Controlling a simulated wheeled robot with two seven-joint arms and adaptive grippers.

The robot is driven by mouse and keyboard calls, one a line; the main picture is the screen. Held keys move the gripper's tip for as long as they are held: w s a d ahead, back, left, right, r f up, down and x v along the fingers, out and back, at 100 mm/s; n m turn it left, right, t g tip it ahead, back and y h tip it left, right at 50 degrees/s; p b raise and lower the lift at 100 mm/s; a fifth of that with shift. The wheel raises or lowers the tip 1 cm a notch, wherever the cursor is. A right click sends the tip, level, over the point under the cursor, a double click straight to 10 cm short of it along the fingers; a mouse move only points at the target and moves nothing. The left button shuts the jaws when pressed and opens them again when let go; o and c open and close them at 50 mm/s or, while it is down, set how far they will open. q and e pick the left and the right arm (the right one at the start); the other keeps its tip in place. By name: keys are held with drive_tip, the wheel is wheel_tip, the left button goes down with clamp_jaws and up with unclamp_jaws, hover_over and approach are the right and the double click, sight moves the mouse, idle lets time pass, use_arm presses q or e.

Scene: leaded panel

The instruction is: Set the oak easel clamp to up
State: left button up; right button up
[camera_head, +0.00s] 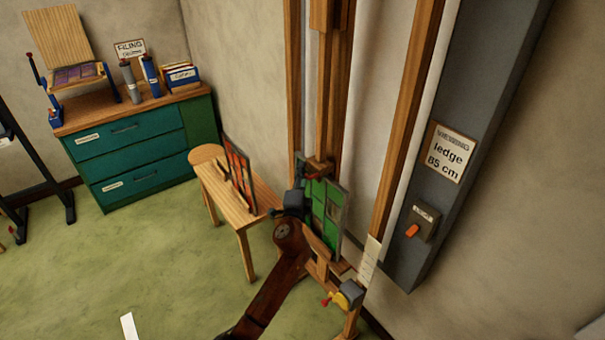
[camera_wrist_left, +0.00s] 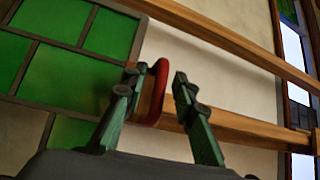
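The oak easel (camera_head: 327,100) stands against the wall and bears a green leaded glass panel (camera_head: 331,212), which also fills the left of the left wrist view (camera_wrist_left: 70,75). A red clamp handle (camera_wrist_left: 158,92) shows in the left wrist view on a wooden bar of the easel, beside the panel's edge. In the head view a small red part (camera_head: 312,177) shows at the panel's top. My left gripper (camera_head: 298,190) is at the panel's upper left. Its fingers (camera_wrist_left: 157,80) are open, with the red handle between them, closer to the left finger. My right gripper is not in view.
A small wooden table (camera_head: 228,190) with a red panel (camera_head: 238,165) stands left of the easel. A green cabinet (camera_head: 140,145) is behind it. A grey post (camera_head: 455,150) with an orange switch (camera_head: 412,231) rises on the right. A yellow-grey fitting (camera_head: 347,296) sits low on the easel.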

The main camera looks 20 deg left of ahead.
use_arm(q)
clamp_jaws()
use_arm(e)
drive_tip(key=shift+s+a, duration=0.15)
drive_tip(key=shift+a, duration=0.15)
